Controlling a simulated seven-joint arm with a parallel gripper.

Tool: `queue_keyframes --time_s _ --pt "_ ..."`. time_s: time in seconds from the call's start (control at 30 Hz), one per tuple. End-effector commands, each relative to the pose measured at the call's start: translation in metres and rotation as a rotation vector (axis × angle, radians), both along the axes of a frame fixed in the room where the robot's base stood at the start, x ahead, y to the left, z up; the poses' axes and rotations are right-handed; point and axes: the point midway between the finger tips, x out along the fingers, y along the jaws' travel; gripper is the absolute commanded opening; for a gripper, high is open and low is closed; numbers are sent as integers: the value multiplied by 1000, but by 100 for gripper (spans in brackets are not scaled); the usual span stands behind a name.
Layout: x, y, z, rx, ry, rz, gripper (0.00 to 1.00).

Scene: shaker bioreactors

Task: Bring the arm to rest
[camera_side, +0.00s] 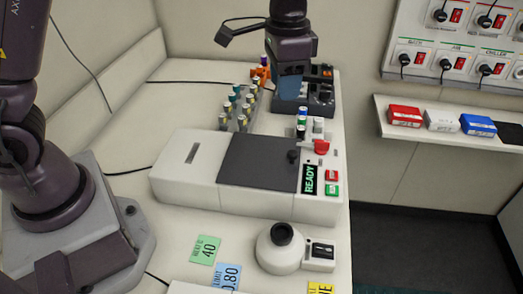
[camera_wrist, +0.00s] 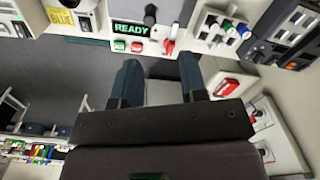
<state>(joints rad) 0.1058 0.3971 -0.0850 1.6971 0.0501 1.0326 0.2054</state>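My gripper (camera_wrist: 160,72) shows in the wrist view with its two dark blue fingers apart and nothing between them. In the side view my gripper (camera_side: 290,92) points down at the back right of the bench, in front of a dark device (camera_side: 320,98). Whether it touches that device cannot be told there. The white shaker machine (camera_side: 190,165) with a dark grey lid stands in the middle of the bench, and its display (camera_side: 309,179) reads READY. The display also shows in the wrist view (camera_wrist: 130,29).
A rack with several capped vials (camera_side: 240,108) stands left of my gripper. Small vials (camera_side: 301,127) and a red knob (camera_side: 321,147) are near the machine's back right. A round white device (camera_side: 279,250) and coloured cards (camera_side: 205,249) lie in front. A wall shelf (camera_side: 455,122) holds boxes.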

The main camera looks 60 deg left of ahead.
Motion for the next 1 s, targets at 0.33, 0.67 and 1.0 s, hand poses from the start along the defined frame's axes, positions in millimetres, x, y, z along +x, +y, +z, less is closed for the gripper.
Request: queue_keyframes --time_s 0.33,0.67,1.0 --pt "-121 44 60 -35 -179 266 39" --pt "-206 66 74 -94 -371 391 39" --pt "-216 70 92 -113 -470 405 39"
